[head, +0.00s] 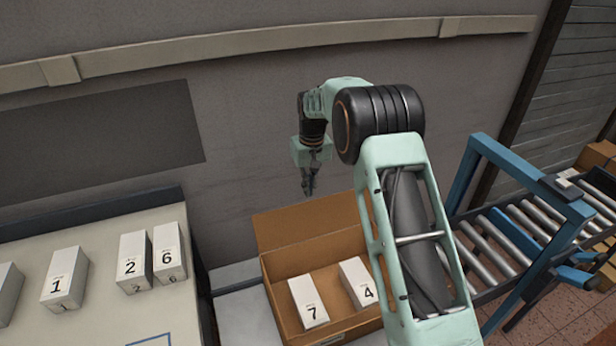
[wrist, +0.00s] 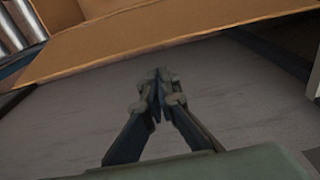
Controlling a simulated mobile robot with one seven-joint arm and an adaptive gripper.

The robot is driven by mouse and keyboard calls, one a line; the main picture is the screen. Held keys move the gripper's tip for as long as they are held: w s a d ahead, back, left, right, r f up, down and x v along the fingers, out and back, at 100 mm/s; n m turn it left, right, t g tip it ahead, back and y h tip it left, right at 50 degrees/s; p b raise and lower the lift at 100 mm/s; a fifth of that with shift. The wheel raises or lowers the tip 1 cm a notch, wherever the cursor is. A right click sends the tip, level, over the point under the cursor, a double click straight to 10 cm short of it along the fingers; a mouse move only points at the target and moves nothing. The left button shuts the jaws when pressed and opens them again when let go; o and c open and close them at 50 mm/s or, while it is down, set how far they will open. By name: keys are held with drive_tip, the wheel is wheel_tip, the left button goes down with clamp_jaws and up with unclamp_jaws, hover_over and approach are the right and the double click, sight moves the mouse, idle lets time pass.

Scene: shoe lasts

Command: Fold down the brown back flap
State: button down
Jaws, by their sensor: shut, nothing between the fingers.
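The brown back flap (head: 305,221) stands up along the back edge of an open cardboard box (head: 328,257). In the wrist view the brown cardboard panel (wrist: 150,40) crosses the top of the picture. My gripper (head: 308,192) is shut and empty, pointing down behind the flap and above its upper edge. In the wrist view my gripper (wrist: 158,82) shows its fingertips together over a grey surface, apart from the cardboard. The box's right side is partly hidden by my arm. Two white boxes, 7 (head: 308,302) and 4 (head: 358,282), lie inside it.
White boxes 1 (head: 64,278), 2 (head: 134,262) and 6 (head: 169,256) stand on a pale table (head: 100,312) at left. A roller conveyor (head: 487,262) with a blue frame (head: 530,178) is at right. A grey wall (head: 250,120) rises behind the box.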

drive_tip(key=shift+s+d+r, duration=0.2)
drive_tip(key=shift+s+d, duration=0.1)
drive_tip(key=shift+s, duration=0.35)
drive_tip(key=shift+s+d+r, duration=0.2)
drive_tip(key=shift+s+d, duration=0.05)
drive_tip(key=shift+s, duration=0.4)
drive_tip(key=shift+s+f+b, duration=0.1)
drive_tip(key=shift+b, duration=0.2)
